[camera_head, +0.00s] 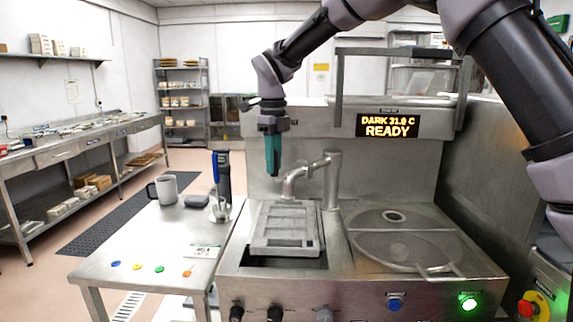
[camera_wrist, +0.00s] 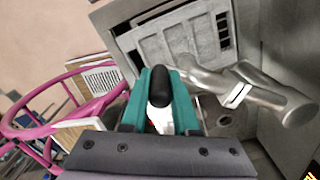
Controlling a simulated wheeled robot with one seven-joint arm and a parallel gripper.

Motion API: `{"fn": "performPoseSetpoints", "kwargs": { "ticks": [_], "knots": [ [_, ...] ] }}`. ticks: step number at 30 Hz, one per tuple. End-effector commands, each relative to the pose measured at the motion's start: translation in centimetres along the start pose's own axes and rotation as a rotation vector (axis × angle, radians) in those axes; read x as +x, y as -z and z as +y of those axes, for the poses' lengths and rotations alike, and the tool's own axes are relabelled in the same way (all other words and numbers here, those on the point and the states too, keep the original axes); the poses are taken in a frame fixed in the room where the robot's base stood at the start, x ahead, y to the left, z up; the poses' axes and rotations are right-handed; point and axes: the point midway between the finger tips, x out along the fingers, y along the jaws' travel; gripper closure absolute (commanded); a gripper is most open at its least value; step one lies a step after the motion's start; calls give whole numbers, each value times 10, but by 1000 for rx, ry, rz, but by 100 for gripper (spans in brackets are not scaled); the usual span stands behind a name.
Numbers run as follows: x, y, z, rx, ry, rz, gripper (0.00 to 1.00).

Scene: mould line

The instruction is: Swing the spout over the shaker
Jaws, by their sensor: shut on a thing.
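The metal spout (camera_head: 300,177) bends leftward from an upright post (camera_head: 333,180), and its mouth hangs over the back edge of a grey mould (camera_head: 288,226). The mould lies on the left bed of the steel machine; I take this bed to be the shaker. In the wrist view, the spout (camera_wrist: 215,80) crosses just right of the jaws, with the mould (camera_wrist: 180,40) beyond. My gripper (camera_head: 273,172), with teal fingers (camera_wrist: 160,95), points down beside the spout's bend. It is shut on a black-ended knob (camera_wrist: 159,85). I cannot tell whether the knob joins the spout.
A round-lidded tank (camera_head: 400,248) fills the machine's right side. A display (camera_head: 388,125) reads READY. The left side table (camera_head: 150,235) holds a grey mug (camera_head: 166,188), a blue-handled tool (camera_head: 216,180) and coloured discs. A pink ring-shaped frame (camera_wrist: 50,100) shows in the wrist view.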

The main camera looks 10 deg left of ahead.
Motion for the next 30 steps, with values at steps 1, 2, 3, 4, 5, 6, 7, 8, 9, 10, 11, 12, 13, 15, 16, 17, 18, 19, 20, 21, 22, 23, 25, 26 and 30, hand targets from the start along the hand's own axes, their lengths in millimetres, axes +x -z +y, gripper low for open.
{"fn": "performPoseSetpoints", "kwargs": {
  "ticks": [1, 2, 3, 4, 5, 6, 7, 8, 9, 10, 11, 12, 13, 15, 16, 17, 18, 19, 20, 21, 22, 23, 25, 26, 30],
  "knots": [
    [1, -4, 0, 9, -1, 1, 100],
    [1, -6, 0, 16, -1, 1, 100],
    [0, -7, -1, 23, -1, 0, 100],
    [0, -8, -1, 27, -1, 0, 100],
    [0, -9, -1, 31, -1, 0, 100],
    [0, -10, -2, 34, -1, 0, 100],
    [0, -10, -2, 36, -1, 0, 100],
    [0, -11, -2, 37, -1, -1, 100],
    [0, -11, -2, 38, 0, -1, 100],
    [0, -11, -2, 38, 0, -1, 100],
    [0, -12, -2, 38, 0, -2, 100],
    [0, -12, -2, 38, 0, -3, 100],
    [0, -12, -2, 38, 1, -3, 100],
    [-1, -12, -2, 37, 1, -4, 100],
    [-1, -12, -2, 37, 1, -4, 100],
    [-1, -12, -3, 36, 2, -5, 100],
    [-1, -12, -3, 36, 2, -5, 100],
    [-1, -13, -3, 36, 2, -6, 60],
    [-1, -12, -3, 36, 2, -6, 49],
    [-1, -12, -3, 36, 2, -5, 42],
    [-1, -12, -3, 37, 2, -5, 42],
    [-1, -12, -3, 37, 1, -4, 42],
    [-1, -12, -3, 37, 1, -3, 42],
    [0, -11, -3, 37, 1, -3, 42],
    [-1, -11, -3, 38, 1, -2, 42]
  ]
}}
